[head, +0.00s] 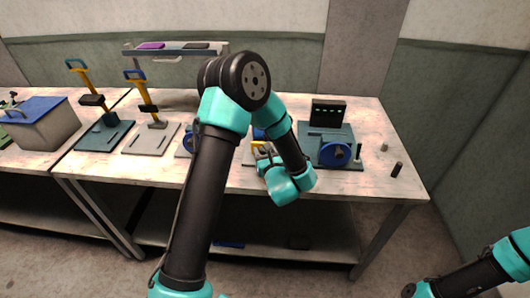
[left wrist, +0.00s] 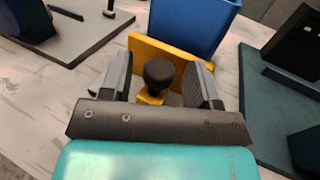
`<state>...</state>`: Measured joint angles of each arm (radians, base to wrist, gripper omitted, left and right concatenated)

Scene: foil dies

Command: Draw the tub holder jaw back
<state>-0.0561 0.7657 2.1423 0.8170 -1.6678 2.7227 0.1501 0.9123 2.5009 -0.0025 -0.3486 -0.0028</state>
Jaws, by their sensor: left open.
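The tub holder's jaw is a yellow plate (left wrist: 150,52) with a black round knob (left wrist: 159,72) on its near side. The yellow also shows in the head view (head: 258,145), partly hidden by my left arm. A blue tub (left wrist: 194,22) stands just behind the yellow plate. My left gripper (left wrist: 160,78) is open, with one finger on each side of the knob. I cannot tell whether either finger touches it. My right arm shows at the lower right of the head view, but its gripper is out of the picture.
On the bench (head: 375,182) a dark machine with a blue wheel (head: 336,154) stands right of the holder. Lever presses (head: 155,118) stand to the left, with a shelf (head: 175,50) behind. Small pegs (head: 397,169) stand near the right edge, where the bench is mostly clear.

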